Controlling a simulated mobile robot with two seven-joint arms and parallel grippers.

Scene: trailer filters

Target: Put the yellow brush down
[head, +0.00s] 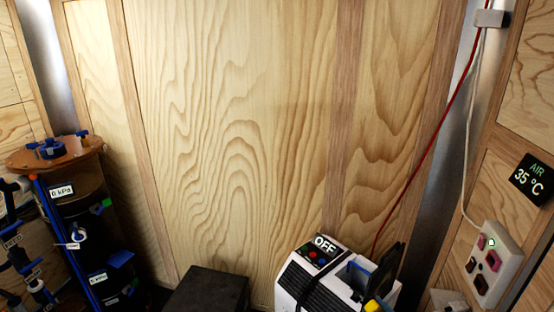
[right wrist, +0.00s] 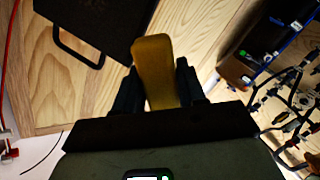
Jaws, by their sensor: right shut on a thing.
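The yellow brush (right wrist: 154,68) shows in the right wrist view as a plain dull-yellow block pointing away from the wrist. My right gripper (right wrist: 158,82) is shut on it, with one dark finger on each side. The lower end of the brush is hidden behind the dark gripper body, and I cannot see any bristles. My left gripper is in neither view.
In the head view, a white unit with an OFF display (head: 322,285) stands at the bottom right, beside a wall socket panel (head: 492,262). A dark box (head: 208,291) is at the bottom middle. A cylindrical tank (head: 82,215) stands left. A black case (right wrist: 98,22) lies beyond the brush.

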